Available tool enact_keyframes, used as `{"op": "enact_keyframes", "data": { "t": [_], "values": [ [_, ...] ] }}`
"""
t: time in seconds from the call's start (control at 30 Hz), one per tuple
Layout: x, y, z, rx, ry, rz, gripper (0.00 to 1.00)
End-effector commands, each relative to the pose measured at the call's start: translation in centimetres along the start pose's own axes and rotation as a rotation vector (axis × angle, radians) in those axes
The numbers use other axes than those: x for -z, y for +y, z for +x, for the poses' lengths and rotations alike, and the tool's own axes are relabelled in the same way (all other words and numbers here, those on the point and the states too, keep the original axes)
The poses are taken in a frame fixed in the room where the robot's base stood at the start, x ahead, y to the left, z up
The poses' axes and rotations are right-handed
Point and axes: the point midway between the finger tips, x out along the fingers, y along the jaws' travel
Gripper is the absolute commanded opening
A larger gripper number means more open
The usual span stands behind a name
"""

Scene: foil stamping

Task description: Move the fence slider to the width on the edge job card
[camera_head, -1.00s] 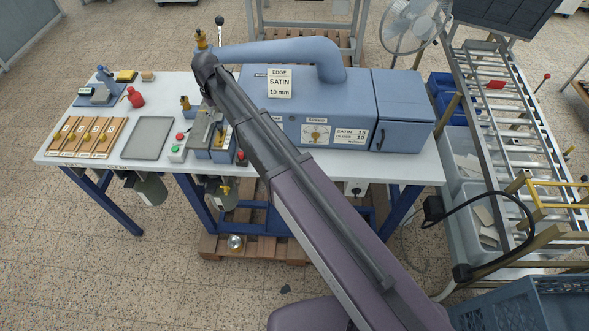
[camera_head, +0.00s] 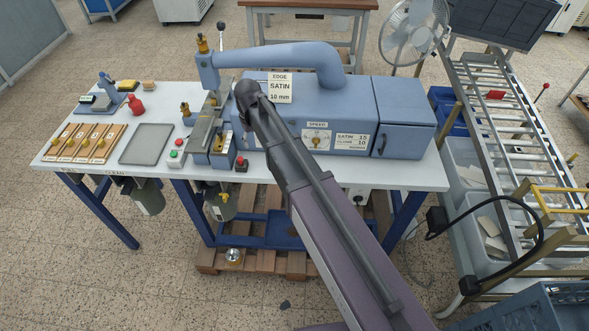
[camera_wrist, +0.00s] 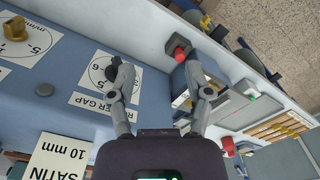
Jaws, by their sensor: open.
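The edge job card (camera_head: 279,87) stands on the blue machine and reads EDGE SATIN 10 mm. It shows upside down at the lower left of the wrist view (camera_wrist: 62,160). The grey bed (camera_head: 205,130) of the stamping unit sits left of the machine housing. A small brass-coloured part (camera_head: 218,143) is on its front; I cannot tell whether it is the fence slider. My gripper (camera_wrist: 156,66) is open and empty in the wrist view, above the machine front. Its right finger partly covers the grey bed (camera_wrist: 216,90). In the head view my arm hides the fingers.
A red button (camera_head: 241,163) stands beside the unit, near the table's front edge. The roller gap dial (camera_wrist: 113,77) lies behind my left finger. A control box (camera_head: 176,156) with green and red buttons, a grey tray (camera_head: 146,143) and wooden strips (camera_head: 86,141) lie to the left.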

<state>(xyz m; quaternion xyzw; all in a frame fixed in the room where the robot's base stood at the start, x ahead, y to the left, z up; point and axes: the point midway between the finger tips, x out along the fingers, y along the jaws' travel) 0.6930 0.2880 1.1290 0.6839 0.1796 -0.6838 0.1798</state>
Motion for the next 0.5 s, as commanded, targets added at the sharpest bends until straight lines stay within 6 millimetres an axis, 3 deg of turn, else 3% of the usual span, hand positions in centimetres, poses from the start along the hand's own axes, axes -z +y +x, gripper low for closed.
{"op": "enact_keyframes", "data": {
  "t": [0.5],
  "values": [
    [-4.8,4.7,3.8,0.000,0.000,0.093,0.65]
  ]
}}
